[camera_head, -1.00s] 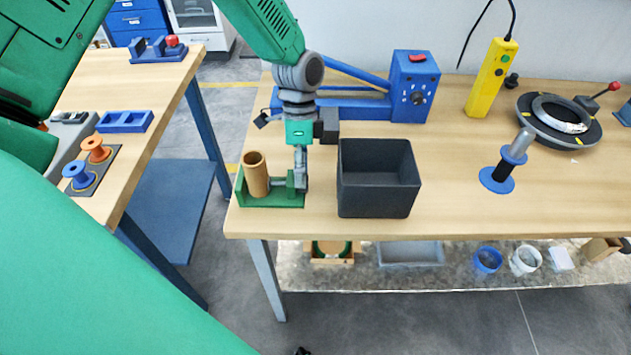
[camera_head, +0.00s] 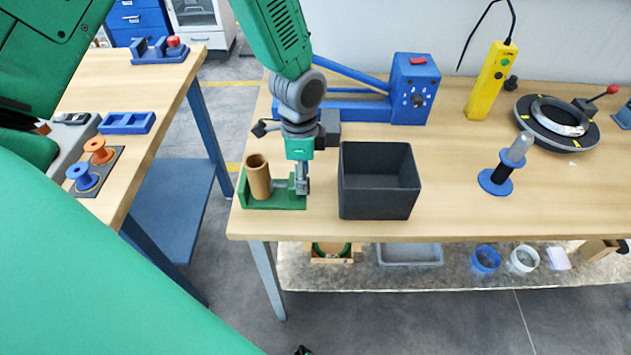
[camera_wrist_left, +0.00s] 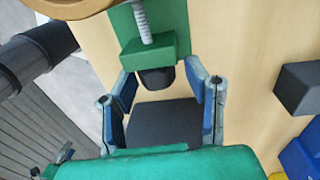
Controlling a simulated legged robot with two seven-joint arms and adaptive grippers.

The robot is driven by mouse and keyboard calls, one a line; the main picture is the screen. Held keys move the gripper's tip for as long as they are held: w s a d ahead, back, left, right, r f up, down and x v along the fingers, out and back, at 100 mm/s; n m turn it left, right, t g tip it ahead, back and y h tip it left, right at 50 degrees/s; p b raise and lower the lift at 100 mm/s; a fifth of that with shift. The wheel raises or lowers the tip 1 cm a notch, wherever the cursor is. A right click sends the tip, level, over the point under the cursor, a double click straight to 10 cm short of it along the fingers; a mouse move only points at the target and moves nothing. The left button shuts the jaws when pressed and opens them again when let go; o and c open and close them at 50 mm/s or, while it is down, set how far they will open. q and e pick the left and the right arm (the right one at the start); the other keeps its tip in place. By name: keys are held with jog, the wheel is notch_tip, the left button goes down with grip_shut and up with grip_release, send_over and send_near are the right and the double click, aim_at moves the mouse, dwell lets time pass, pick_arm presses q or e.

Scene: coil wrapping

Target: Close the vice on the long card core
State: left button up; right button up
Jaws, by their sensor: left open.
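The long card core (camera_head: 258,176) is a tan tube standing nearly upright in the small green vice (camera_head: 262,203) at the table's front left. Its rim shows at the top of the left wrist view (camera_wrist_left: 72,8). The vice's grey screw (camera_wrist_left: 143,22) runs into a green block (camera_wrist_left: 148,48) with a dark knob (camera_wrist_left: 156,80). My left gripper (camera_head: 302,187) is right of the core at the vice's screw end. In the wrist view its blue-padded fingers are open, one either side of the knob, apart from it. Whether the jaw touches the core is unclear.
A dark open bin (camera_head: 380,202) stands close to the right of my left gripper. A blue machine (camera_head: 415,88) is behind. A blue-based post (camera_head: 497,180) and a black ring stand (camera_head: 558,125) are farther right. Another table (camera_head: 150,85) is at left.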

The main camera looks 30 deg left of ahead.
pick_arm(q)
jog(key=shift+d, duration=0.2)
jog(key=shift+t, duration=0.3)
jog(key=shift+s+a+f+t+y+b, duration=0.2)
jog(key=shift+t+y+b, duration=0.3)
jog(key=shift+b, duration=0.15)
jog(key=shift+s+t+b, duration=0.1)
jog(key=shift+t+b, duration=0.25)
jog(key=shift+t, duration=0.05)
jog(key=shift+s+d+t+y+b, duration=0.1)
jog(key=shift+d+t+y+b, duration=0.2)
jog(key=shift+t+y+b, duration=0.25)
jog(key=shift+d+r, duration=0.25)
jog(key=shift+a, duration=0.15)
